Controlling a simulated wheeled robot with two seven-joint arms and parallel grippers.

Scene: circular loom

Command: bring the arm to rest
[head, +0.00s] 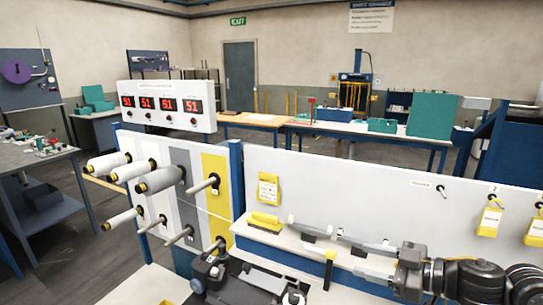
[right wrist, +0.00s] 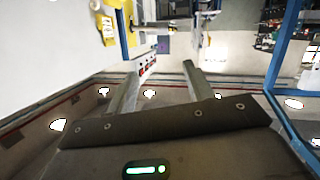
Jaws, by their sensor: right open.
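My right arm comes in from the right in the head view, in front of the white panel (head: 345,190). My right gripper (head: 345,253) points left, low over the narrow shelf along that panel. In the right wrist view the two grey fingers of my right gripper (right wrist: 162,70) stand wide apart with nothing between them. I cannot make out my left gripper in the head view.
A creel panel (head: 216,165) with several thread spools (head: 160,178) on pegs stands left. A yellow-handled tool (head: 265,219) lies on the shelf. Yellow tags (head: 490,218) hang at right. A box (head: 168,105) with red displays is behind.

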